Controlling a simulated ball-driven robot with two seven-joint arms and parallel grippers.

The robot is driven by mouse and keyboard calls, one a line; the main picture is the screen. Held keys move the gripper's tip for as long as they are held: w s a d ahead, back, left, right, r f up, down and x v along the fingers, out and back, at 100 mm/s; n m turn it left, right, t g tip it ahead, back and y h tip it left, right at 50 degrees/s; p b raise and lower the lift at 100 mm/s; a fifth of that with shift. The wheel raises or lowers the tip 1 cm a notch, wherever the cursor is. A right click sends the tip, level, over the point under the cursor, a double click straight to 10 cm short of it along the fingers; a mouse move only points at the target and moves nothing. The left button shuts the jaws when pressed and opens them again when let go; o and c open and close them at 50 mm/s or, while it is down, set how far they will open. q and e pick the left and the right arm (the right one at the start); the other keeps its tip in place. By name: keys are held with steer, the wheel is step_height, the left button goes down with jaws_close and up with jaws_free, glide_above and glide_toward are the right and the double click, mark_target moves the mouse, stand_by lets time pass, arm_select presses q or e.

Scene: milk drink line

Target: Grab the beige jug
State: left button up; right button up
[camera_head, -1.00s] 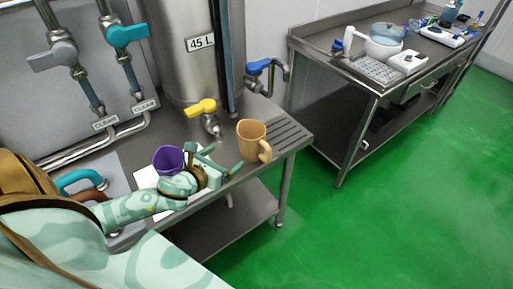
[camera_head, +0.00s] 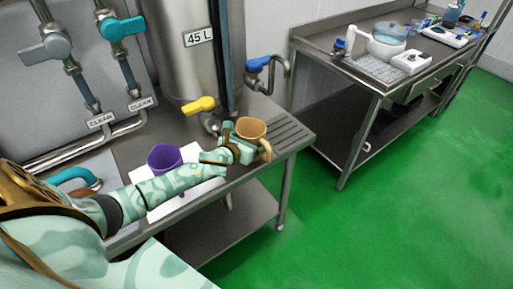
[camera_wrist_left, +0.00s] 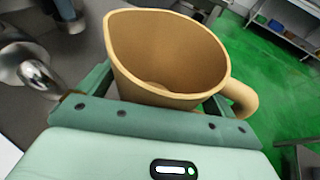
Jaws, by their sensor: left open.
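The beige jug (camera_head: 252,129) stands upright on the steel table, its handle on the right side. My left gripper (camera_head: 242,145) is open at the jug, one finger on each side of its body. In the left wrist view the jug (camera_wrist_left: 170,50) sits between the fingers, close to the palm, with its open mouth in sight and the inside empty. The handle (camera_wrist_left: 241,98) is just beyond the right finger. The gripper hides the jug's lower part in the head view. My right gripper is not in view.
A purple jug (camera_head: 164,158) stands on a white sheet (camera_head: 190,186) left of the gripper. A yellow-handled tap (camera_head: 199,105) on the steel tank is close behind. Grooved bare tabletop (camera_head: 284,127) lies to the right. A second table (camera_head: 358,85) with lab items stands farther right.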

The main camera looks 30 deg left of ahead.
arm_select(q)
steer(key=shift+s+r, duration=0.1)
steer(key=c, duration=0.8)
